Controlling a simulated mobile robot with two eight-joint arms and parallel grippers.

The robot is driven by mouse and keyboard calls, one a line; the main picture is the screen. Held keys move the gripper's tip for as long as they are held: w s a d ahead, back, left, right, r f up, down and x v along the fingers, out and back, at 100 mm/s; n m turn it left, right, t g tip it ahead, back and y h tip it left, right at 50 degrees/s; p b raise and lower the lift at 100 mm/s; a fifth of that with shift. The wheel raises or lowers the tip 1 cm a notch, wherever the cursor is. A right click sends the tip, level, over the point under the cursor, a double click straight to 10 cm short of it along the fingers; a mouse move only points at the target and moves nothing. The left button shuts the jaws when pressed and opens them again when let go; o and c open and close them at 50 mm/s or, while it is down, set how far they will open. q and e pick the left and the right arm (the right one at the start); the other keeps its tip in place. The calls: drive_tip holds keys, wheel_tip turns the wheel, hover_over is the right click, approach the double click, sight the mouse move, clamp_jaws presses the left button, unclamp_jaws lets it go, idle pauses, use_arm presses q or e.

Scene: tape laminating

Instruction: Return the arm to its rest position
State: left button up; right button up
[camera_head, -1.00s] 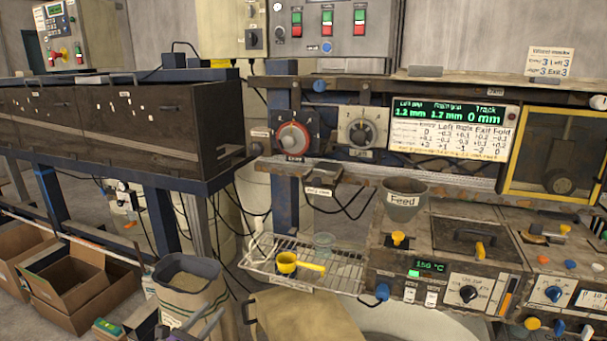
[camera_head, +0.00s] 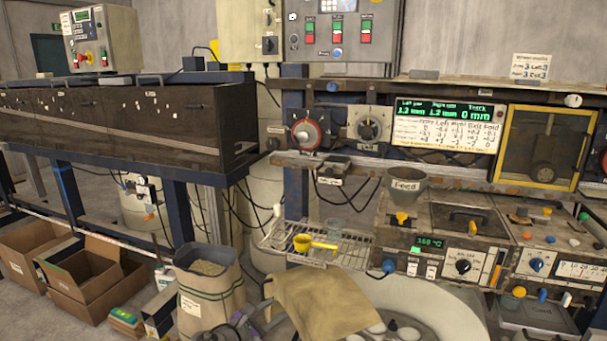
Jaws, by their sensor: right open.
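My right gripper (camera_head: 254,316) shows as grey parts low in the picture, between the grain sack and a brown cloth. It is open, with nothing seen between its fingers. Its arm is mostly cut off by the bottom edge, so its full pose cannot be told. My left gripper is not in view.
A sack of grain (camera_head: 208,290) stands left of the gripper, and a brown cloth (camera_head: 322,300) lies to its right. A wire rack (camera_head: 345,252) holds a yellow scoop (camera_head: 303,243). The machine panel (camera_head: 425,238) and Feed pot (camera_head: 407,186) are farther right. Cardboard boxes (camera_head: 88,283) stand left.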

drive_tip(key=s+d+m+g, duration=0.1)
drive_tip(key=d, duration=0.3)
drive_tip(key=s+d+m+g, duration=0.1)
drive_tip(key=s+d+m, duration=0.1)
drive_tip(key=d, duration=0.2)
drive_tip(key=s+d+m+g, duration=0.1)
drive_tip(key=s+d+m, duration=0.1)
drive_tip(key=d, duration=0.1)
drive_tip(key=shift+s+d+r+y, duration=0.2)
drive_tip(key=shift+d+y, duration=0.1)
drive_tip(key=shift+d, duration=0.1)
drive_tip(key=s+d+f+m+g+y, duration=0.2)
drive_tip(key=s+d+m, duration=0.45)
drive_tip(key=s, duration=0.35)
drive_tip(key=s+d+f+m+g+y, duration=0.1)
drive_tip(key=s+d+m+g+y, duration=0.1)
drive_tip(key=s+d+m, duration=0.65)
drive_tip(key=s+f+m+y, duration=0.3)
drive_tip(key=s+f+m, duration=0.15)
drive_tip(key=s, duration=0.95)
wheel_tip(320, 180, down, 14)
drive_tip(key=a+g+b, duration=0.1)
drive_tip(key=b, duration=1)
wheel_tip(320, 180, up, 24)
drive_tip(key=w+t+p, duration=0.1)
drive_tip(key=p, duration=2)
drive_tip(key=shift+s, duration=0.1)
